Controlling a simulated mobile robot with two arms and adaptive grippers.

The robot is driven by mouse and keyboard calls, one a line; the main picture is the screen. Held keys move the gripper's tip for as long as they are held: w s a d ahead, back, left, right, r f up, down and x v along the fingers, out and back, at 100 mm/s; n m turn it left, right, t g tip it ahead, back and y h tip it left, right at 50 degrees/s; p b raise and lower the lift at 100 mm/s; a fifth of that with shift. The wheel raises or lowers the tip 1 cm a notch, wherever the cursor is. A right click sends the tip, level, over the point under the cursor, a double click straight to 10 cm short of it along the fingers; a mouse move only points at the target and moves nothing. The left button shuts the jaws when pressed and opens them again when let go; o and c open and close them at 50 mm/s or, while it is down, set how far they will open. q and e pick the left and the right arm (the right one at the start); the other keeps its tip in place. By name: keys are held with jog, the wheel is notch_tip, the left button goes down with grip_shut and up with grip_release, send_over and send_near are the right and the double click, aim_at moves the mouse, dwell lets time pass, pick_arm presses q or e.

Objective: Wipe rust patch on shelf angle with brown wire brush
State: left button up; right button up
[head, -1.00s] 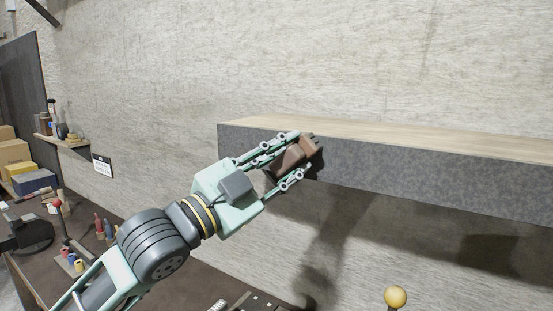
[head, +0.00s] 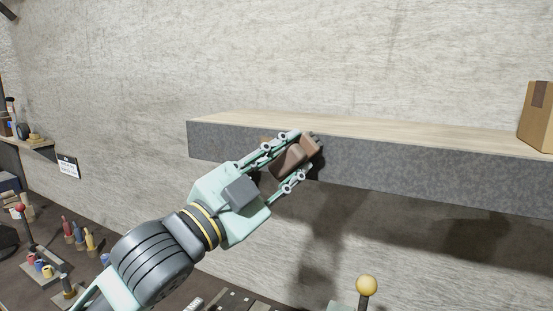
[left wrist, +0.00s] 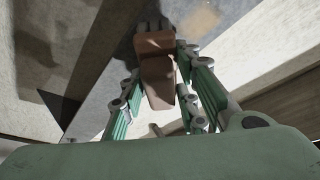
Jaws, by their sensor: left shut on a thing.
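My left gripper (head: 297,156) is shut on the brown wire brush (head: 289,160), holding it at the grey front face of the shelf angle (head: 420,172). In the left wrist view the brush (left wrist: 157,78) sits between the fingers, its dark bristle end towards the grey face; I cannot tell whether the bristles touch. An orange-brown rust patch (left wrist: 203,20) shows on that face, to the right of the brush end. In the head view a small brownish bit of it (head: 264,139) shows beside the upper finger; the gripper hides the rest. My right gripper is not in view.
A cardboard box (head: 538,115) stands on the shelf's wooden top at the right. A knob with a yellow ball (head: 367,285) rises below the shelf. Bottles and small tools stand on the dark bench at lower left.

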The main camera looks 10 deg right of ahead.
pick_arm(q)
jog(key=shift+s+d+p, duration=0.1)
jog(key=shift+s+d, duration=0.4)
jog(key=shift+d, duration=0.3)
jog(key=shift+s+d+p, duration=0.1)
jog(key=shift+s+d, duration=0.45)
jog(key=shift+d, duration=0.25)
jog(key=shift+s+d+p, duration=0.1)
jog(key=shift+s+d, duration=0.4)
jog(key=shift+d, duration=0.3)
jog(key=w+a+p, duration=0.1)
jog(key=w+a, duration=0.1)
jog(key=a, duration=0.2)
jog(key=w+a+p, duration=0.1)
jog(key=w+a, duration=0.2)
jog(key=a, duration=0.1)
jog(key=w+a+p, duration=0.1)
jog(key=w+a, duration=0.1)
jog(key=a, duration=0.1)
jog(key=shift+w+a, duration=0.4)
jog(key=shift+s, duration=0.1)
jog(key=shift+s+a, duration=0.5)
jog(key=shift+s, duration=0.3)
jog(key=shift+s+a, duration=0.55)
jog(key=shift+s, duration=0.3)
jog(key=shift+s+a, duration=0.5)
jog(key=shift+s, duration=0.3)
